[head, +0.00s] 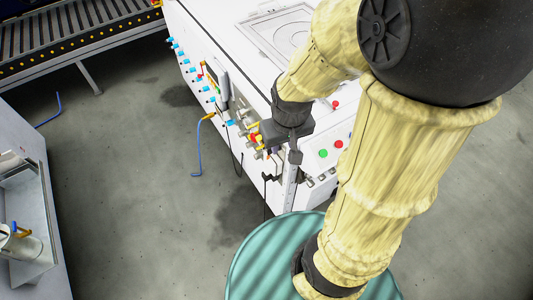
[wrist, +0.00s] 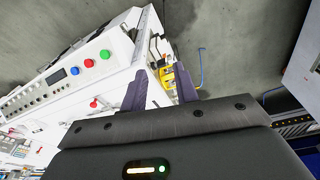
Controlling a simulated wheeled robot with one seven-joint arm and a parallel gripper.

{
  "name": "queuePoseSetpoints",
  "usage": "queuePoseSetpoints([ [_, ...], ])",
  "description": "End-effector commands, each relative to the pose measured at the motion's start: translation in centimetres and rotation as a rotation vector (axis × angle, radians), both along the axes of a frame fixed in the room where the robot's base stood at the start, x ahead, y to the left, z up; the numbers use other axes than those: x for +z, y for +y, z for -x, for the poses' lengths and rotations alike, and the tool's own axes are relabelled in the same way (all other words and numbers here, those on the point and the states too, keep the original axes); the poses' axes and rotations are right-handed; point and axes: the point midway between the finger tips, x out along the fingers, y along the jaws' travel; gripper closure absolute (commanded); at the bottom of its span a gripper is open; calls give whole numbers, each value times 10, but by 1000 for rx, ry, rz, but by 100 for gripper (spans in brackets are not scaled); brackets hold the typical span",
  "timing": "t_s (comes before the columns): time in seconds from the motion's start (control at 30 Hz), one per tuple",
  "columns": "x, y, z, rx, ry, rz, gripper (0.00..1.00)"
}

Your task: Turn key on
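The white machine (head: 235,60) fills the upper middle of the head view. My gripper (head: 265,150) is beside its near corner, partly hidden by my arm. In the wrist view my gripper (wrist: 160,82) has two dark purple fingers spread apart. A yellow part (wrist: 168,78) with a little red shows between and beyond the fingertips; I cannot tell whether they touch it. Yellow and red parts also show by the gripper in the head view (head: 256,139). I cannot make out a key for certain. A red handle-like part (wrist: 96,103) sits on the machine in the wrist view.
A panel with a green button (head: 323,153) and a red button (head: 340,144) is right of the gripper. Blue-handled valves (head: 198,78) line the machine's left side. A teal striped drum (head: 265,265) stands in front. A roller conveyor (head: 75,40) is at upper left. The floor between is open.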

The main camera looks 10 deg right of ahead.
Motion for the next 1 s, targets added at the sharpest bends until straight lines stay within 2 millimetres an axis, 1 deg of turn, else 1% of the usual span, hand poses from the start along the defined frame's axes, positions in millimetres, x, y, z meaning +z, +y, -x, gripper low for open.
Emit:
queuePoseSetpoints([
  [0.03, -23, 6, -2, 61, 37, 18, 70],
  [0.17, -69, 15, -6, 251, 161, 101, 70],
  [0.2, -84, 17, -7, 315, 204, 133, 70],
  [0.3, -117, 22, -11, 476, 312, 225, 70],
  [0.5, -174, 32, -25, 774, 521, 451, 70],
  [0.6, -197, 39, -35, 909, 621, 587, 70],
  [0.7, -217, 49, -47, 1026, 720, 739, 70],
  [0.77, -226, 58, -54, 1087, 776, 838, 70],
  [0.87, -239, 78, -67, 1172, 866, 1015, 70],
  [0.97, -248, 104, -77, 1229, 945, 1207, 70],
  [1.0, -250, 116, -80, 1244, 972, 1282, 70],
])
